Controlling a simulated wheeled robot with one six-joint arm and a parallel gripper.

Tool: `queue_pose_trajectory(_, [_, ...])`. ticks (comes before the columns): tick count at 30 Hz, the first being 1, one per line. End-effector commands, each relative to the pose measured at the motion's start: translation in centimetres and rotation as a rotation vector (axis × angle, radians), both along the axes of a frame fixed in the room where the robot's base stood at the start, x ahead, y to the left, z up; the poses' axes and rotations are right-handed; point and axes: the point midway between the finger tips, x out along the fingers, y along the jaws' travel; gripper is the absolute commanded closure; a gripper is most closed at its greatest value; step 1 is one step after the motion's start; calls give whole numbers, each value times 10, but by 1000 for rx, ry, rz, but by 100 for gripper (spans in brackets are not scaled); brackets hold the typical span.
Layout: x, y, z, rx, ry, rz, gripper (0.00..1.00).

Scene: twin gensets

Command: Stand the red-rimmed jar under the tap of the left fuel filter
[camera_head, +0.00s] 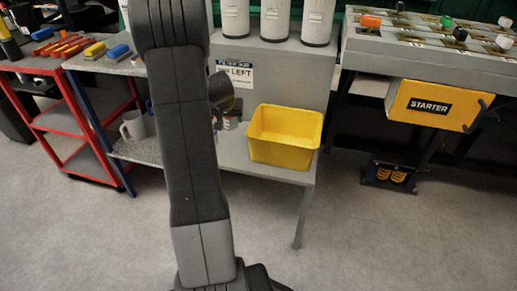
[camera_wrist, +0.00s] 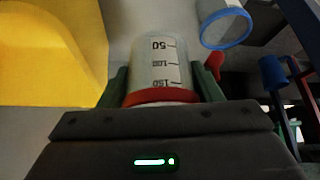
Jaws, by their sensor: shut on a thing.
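In the wrist view the red-rimmed jar (camera_wrist: 162,52), clear with printed volume marks, sits between the green fingers of my gripper (camera_wrist: 164,84). My gripper is shut on it, with the red rim nearest the camera. In the head view my arm covers the gripper and the jar. The left filter set's sign (camera_head: 236,74) is on a grey cabinet. Several white filter cylinders (camera_head: 275,18) stand above it. A red lever-like part (camera_wrist: 214,62) and a blue one (camera_wrist: 272,72) show right of the jar; whether they are tap handles I cannot tell.
A yellow bin (camera_head: 285,157) stands on the shelf right of my arm and fills the wrist view's left (camera_wrist: 50,60). A blue-rimmed jar (camera_wrist: 226,28) is beyond the held jar. A mug (camera_head: 132,126) stands left. The floor in front is clear.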

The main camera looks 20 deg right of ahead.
Motion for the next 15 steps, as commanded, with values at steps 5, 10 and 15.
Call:
queue_pose_trajectory(5, [2, -5, -13, 2, 1, -9, 64])
queue_pose_trajectory(10, [1, -5, -40, 4, 4, -9, 64])
queue_pose_trajectory(15, [2, -5, -61, 2, 1, -9, 64])
